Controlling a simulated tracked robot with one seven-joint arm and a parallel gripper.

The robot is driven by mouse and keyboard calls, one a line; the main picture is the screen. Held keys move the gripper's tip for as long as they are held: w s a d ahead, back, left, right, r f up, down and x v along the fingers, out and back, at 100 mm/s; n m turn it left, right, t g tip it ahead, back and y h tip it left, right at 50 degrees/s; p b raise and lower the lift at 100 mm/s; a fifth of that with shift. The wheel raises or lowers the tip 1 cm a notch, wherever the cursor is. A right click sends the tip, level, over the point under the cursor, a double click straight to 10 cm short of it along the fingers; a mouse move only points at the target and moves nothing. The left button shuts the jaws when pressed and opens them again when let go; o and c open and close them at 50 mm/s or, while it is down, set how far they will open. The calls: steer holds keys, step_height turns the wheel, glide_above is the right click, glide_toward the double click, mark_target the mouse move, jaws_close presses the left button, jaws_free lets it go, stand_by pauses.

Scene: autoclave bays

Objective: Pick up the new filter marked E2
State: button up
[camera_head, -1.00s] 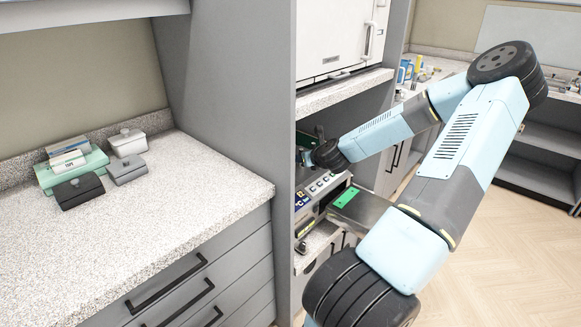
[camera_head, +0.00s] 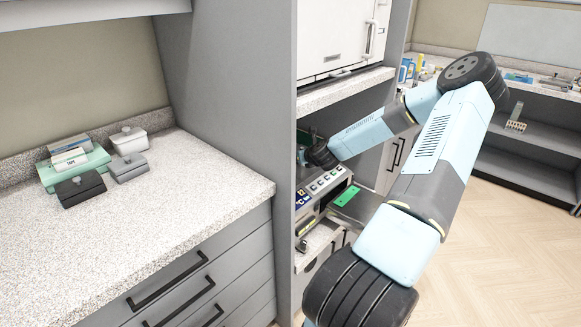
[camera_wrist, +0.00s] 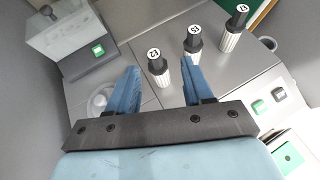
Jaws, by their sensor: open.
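In the wrist view, the filter marked E2 (camera_wrist: 158,67) stands with a black cap and a pale ribbed body. It shows between the two blue fingers of my gripper (camera_wrist: 161,66), nearer the left fingertip. The fingers are apart and hold nothing; I cannot tell how far above or beside the filter they are. A second like filter (camera_wrist: 193,41), its mark seemingly E3, stands close by the right fingertip. A third (camera_wrist: 235,28), its mark hard to read, stands farther right. In the head view the wrist reaches into the bay, and the filters cannot be made out.
In the wrist view, a clear box on a grey base (camera_wrist: 62,38) with a green button is at upper left. Green and black buttons (camera_wrist: 278,94) are at right. In the head view, a grey partition (camera_head: 235,90) borders the bay, and a counter (camera_head: 170,220) holds several boxes.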

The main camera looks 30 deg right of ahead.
steer(key=shift+a+x, duration=0.2)
steer(key=shift+x, duration=0.9)
steer(key=shift+a+x, duration=0.2)
steer(key=shift+x, duration=0.9)
steer(key=shift+w+d+f, duration=0.1)
steer(key=shift+w+f, duration=0.15)
steer(key=shift+w, duration=0.4)
jaws_close()
